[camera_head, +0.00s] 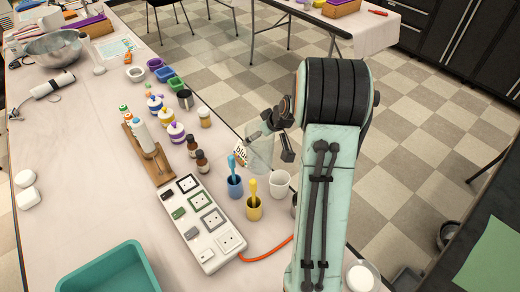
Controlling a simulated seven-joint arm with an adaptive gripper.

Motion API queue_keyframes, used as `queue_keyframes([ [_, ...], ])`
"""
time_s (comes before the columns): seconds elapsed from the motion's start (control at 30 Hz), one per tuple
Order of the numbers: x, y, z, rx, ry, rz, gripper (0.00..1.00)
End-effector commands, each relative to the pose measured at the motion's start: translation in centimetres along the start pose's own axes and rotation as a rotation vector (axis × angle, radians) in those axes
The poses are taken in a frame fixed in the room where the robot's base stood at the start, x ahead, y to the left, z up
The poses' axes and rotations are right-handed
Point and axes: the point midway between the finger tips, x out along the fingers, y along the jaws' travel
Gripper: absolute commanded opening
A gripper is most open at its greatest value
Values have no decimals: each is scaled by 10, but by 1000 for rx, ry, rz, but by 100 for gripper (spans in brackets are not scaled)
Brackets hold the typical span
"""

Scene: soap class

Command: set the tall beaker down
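The tall beaker (260,154) is clear and see-through, near the right edge of the long table (105,190). My gripper (269,143) is at its upper part, with dark fingers on either side, and appears closed around it. The beaker looks roughly upright. Its base is hard to make out, so I cannot tell whether it touches the table.
A white cup (280,187), a blue cup (234,187) and a yellow cup (253,210) stand close in front of the beaker. Brown bottles (202,162) and a power strip (206,226) are to the left. The teal tub (100,275) is front left. The table's left-middle is clear.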

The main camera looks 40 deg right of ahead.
Motion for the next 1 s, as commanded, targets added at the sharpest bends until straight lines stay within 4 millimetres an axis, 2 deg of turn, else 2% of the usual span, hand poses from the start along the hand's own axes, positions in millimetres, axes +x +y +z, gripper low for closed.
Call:
queue_keyframes([
  [0.33,34,0,22,1,0,-1,46],
  [0.7,38,0,24,-1,3,1,46],
  [0.73,38,0,25,0,1,0,93],
  [0.77,38,0,24,0,1,1,100],
  [1.0,38,0,24,0,1,1,100],
])
